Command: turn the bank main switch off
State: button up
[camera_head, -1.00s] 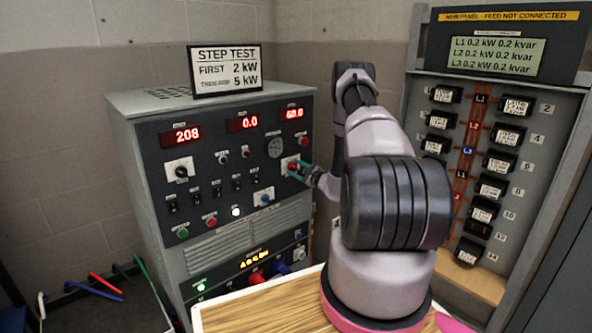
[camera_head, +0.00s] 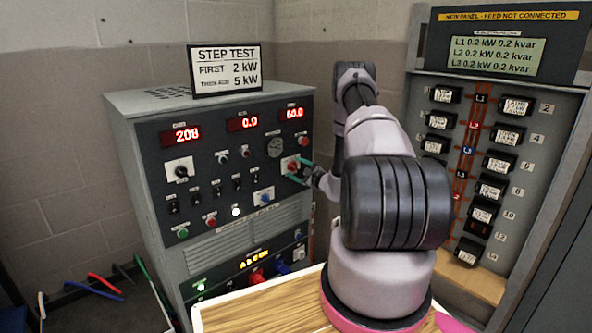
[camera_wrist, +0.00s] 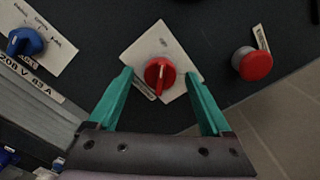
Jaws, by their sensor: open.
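A red rotary knob (camera_wrist: 160,76) sits on a white square plate (camera_wrist: 178,48) in the wrist view; it looks like the bank main switch, but its lettering is too small to read. Its grip ridge points down toward my gripper in that view. The knob also shows on the grey cabinet's front in the head view (camera_head: 291,166). My gripper (camera_wrist: 160,86) is open, with one teal finger on each side of the knob and a visible gap at both sides. In the head view my gripper (camera_head: 299,169) is at the cabinet's right side.
A red push button (camera_wrist: 252,64) is right of the knob in the wrist view, and a blue rotary knob (camera_wrist: 25,42) is to the left. The cabinet (camera_head: 150,155) displays 208, 0.0 and 60.0. A breaker panel (camera_head: 424,85) stands at the right.

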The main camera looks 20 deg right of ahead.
jog(key=v, duration=1)
jog(key=shift+s, duration=0.2)
jog(key=a+r+n+g+y, duration=0.4)
jog(key=a+r+n+y, duration=0.25)
jog(key=a+r, duration=0.65)
jog(key=s+a+r+n+g+y, duration=0.2)
jog(key=s+a+r+n+g, duration=0.55)
jog(key=r, duration=0.65)
jog(key=s+a+r+n+g+h, duration=0.2)
jog(key=s+a+r+h, duration=0.15)
jog(key=s, duration=0.45)
jog(key=s+a+r+n+g+h, duration=0.1)
jog(key=s+a+r+g+h, duration=0.2)
jog(key=s, duration=0.4)
jog(key=s+d+r+n+t+h, duration=0.2)
jog(key=s+r+t+h, duration=0.3)
jog(key=s, duration=0.6)
jog(key=shift+d+r+t, duration=0.65)
jog(key=shift+d+r, duration=0.05)
jog(key=shift+r, duration=0.15)
